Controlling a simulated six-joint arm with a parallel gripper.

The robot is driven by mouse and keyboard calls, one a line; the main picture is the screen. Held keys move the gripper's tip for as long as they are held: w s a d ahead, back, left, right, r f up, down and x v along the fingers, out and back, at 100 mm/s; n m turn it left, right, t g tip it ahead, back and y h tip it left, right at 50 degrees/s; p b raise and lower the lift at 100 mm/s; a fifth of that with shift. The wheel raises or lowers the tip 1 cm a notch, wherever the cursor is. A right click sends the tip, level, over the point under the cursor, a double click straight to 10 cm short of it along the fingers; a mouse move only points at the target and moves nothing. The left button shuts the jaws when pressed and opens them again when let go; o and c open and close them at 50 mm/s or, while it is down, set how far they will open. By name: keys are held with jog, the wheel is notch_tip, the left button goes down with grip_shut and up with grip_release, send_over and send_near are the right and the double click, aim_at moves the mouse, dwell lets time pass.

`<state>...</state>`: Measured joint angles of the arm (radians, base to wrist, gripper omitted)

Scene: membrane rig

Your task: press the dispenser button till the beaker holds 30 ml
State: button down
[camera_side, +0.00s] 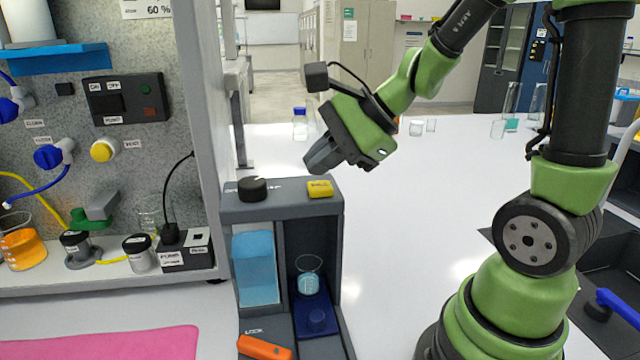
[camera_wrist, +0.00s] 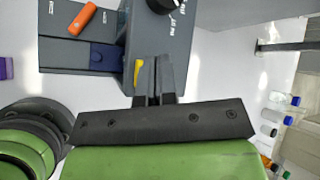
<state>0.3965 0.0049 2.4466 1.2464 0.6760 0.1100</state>
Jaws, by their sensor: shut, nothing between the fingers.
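The grey dispenser (camera_side: 283,208) stands on the bench. Its yellow button (camera_side: 320,188) is on top at the right; the button also shows in the wrist view (camera_wrist: 138,73), partly hidden by my fingers. The glass beaker (camera_side: 308,276) stands upright in the open bay below and holds some light-blue liquid. I cannot read its level. My gripper (camera_side: 313,164) is shut and empty, just above the dispenser top and apart from the button. In the wrist view my gripper (camera_wrist: 154,97) points at the dispenser top beside the button.
A black knob (camera_side: 253,189) sits on the dispenser top, left of the button. A blue tank (camera_side: 255,268) fills its left side. An orange lever (camera_side: 264,347) lies at its front. A panel rig (camera_side: 120,60) stands at left.

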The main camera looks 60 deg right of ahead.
aim_at(322, 187)
jog(key=shift+f, duration=0.1)
jog(key=shift+f, duration=0.35)
jog(key=shift+f, duration=0.6)
dwell(0.7)
jog(key=shift+r, duration=1.05)
jog(key=shift+r, duration=2.5)
